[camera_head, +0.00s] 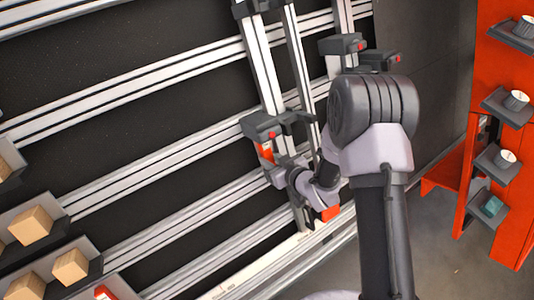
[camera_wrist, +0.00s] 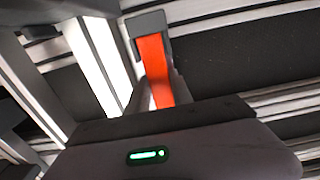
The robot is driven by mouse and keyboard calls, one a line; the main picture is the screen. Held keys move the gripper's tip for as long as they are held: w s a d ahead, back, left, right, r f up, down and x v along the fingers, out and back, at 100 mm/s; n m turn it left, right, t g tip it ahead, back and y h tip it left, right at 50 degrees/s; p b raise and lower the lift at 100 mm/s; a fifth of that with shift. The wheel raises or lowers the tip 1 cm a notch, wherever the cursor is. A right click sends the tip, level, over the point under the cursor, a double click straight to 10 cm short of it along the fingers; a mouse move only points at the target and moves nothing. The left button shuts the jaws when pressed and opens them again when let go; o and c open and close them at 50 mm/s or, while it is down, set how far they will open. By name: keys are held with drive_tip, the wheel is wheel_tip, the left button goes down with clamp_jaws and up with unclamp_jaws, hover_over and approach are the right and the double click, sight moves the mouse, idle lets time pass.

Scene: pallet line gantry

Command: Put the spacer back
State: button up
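An orange upright piece (camera_head: 267,151) hangs below a dark bracket (camera_head: 262,126) on the silver upright rail. It also shows in the wrist view (camera_wrist: 154,68), under a grey cap. My gripper (camera_head: 272,168) is at the lower end of this piece. In the wrist view my gripper (camera_wrist: 156,98) has grey finger-like parts on both sides of the orange piece, and its dark body hides the lower end. I cannot tell whether the fingers press on it. Nothing is clearly recognisable as the spacer.
Silver rails (camera_head: 150,168) cross a dark panel behind the bracket. Grey bins (camera_head: 57,225) with wooden blocks (camera_head: 30,225) stand at left. An orange rack (camera_head: 515,180) at right has small shelves with white-topped cups (camera_head: 503,158) and a teal piece (camera_head: 492,206). Floor shows at lower right.

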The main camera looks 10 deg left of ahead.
clamp_jaws()
drive_tip(key=shift+s+d+r, duration=0.1)
drive_tip(key=shift+s+d, duration=0.05)
drive_tip(key=p+v, duration=0.1)
drive_tip(key=v, duration=1)
drive_tip(key=shift+s, duration=0.1)
